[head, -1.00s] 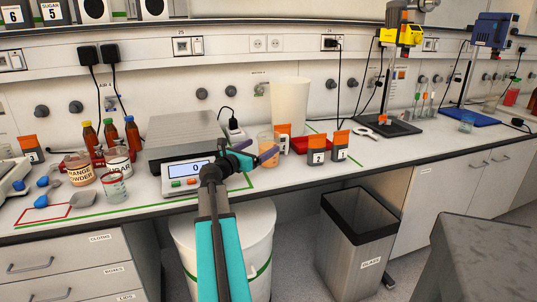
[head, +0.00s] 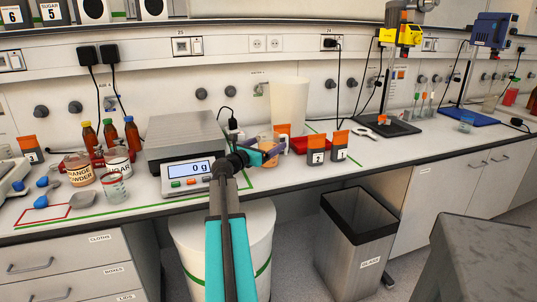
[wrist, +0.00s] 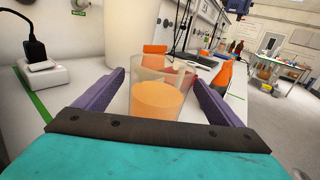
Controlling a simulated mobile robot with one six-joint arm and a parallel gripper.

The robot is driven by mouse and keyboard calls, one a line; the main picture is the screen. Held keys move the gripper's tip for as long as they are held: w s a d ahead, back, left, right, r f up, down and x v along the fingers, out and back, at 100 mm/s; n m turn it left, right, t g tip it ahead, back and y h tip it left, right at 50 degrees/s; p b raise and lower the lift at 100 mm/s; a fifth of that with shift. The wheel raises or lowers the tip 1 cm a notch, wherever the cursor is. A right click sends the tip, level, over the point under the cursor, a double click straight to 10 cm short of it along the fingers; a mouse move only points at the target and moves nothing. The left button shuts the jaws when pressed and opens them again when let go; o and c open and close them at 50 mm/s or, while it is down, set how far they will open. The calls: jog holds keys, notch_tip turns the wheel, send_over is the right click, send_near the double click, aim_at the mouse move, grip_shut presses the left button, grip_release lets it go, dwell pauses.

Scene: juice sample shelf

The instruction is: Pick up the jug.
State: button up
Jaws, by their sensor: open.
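The jug is a clear vessel holding orange liquid (wrist: 158,98). In the wrist view it stands upright between the two purple fingers of my gripper (wrist: 158,77). The gripper is open, with a visible gap between each finger and the jug's sides. In the head view the jug (head: 267,136) stands on the bench right of the scale, and my gripper (head: 268,150) reaches it from the left and hides part of it.
The scale (head: 183,140) reads 0 g to the left. A tall white container (head: 289,105) stands behind the jug. Orange-lidded containers (head: 316,150) stand to the right. A grey bin (head: 358,240) is on the floor below.

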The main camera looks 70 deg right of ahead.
jog(key=shift+s+d, duration=0.15)
jog(key=shift+d, duration=0.4)
jog(key=c, duration=1.6)
